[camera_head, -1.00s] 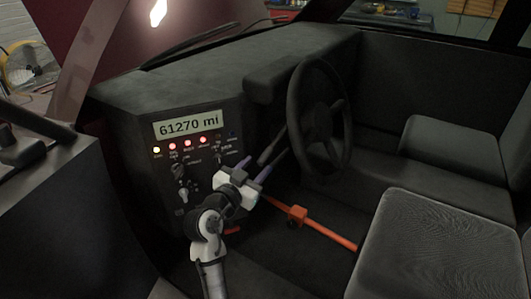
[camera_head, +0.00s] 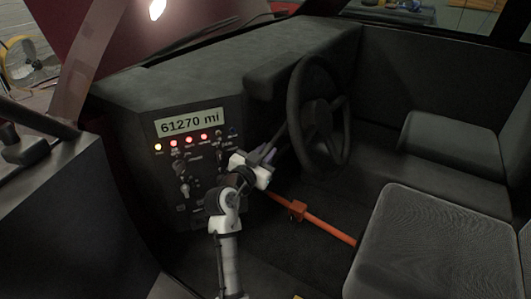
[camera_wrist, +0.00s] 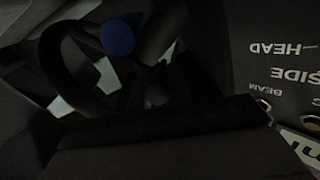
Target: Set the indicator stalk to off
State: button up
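The indicator stalk (camera_head: 276,144) is a dark, thin lever running down and left from the steering column, beside the wheel. Its lower end is hidden by my gripper (camera_head: 263,154). The gripper is at the stalk's lower end, left of the steering wheel (camera_head: 318,115). Whether it touches the stalk is unclear. The wrist view is very dark. A dark rod (camera_wrist: 163,32) and a round blue end (camera_wrist: 117,38) show near its top. I cannot tell from either view whether the fingers are open or shut.
The dash panel (camera_head: 190,128) stands left of my gripper, with a mileage display, lit lamps, switches and knobs. Upside-down panel lettering (camera_wrist: 285,70) shows in the wrist view. An orange lever (camera_head: 312,218) lies below right. Seats (camera_head: 425,240) stand at the right.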

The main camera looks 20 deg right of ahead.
grip_shut()
jog(key=shift+r, duration=0.1)
notch_tip(320, 180, up, 2)
jog(key=g+p, duration=0.1)
jog(key=p, duration=0.2)
jog(key=shift+s+a+r+y+p, duration=0.1)
jog(key=shift+y+p, duration=0.25)
jog(key=shift+y, duration=0.05)
jog(key=r+g+y+p, duration=0.1)
jog(key=r+p, duration=0.1)
jog(key=p, duration=0.2)
jog(key=shift+a, duration=0.1)
jog(key=shift+f+y, duration=0.1)
jog(key=shift+y, duration=0.2)
jog(key=shift+f, duration=0.1)
jog(key=o, duration=0.7)
grip_release()
jog(key=shift+o, duration=0.2)
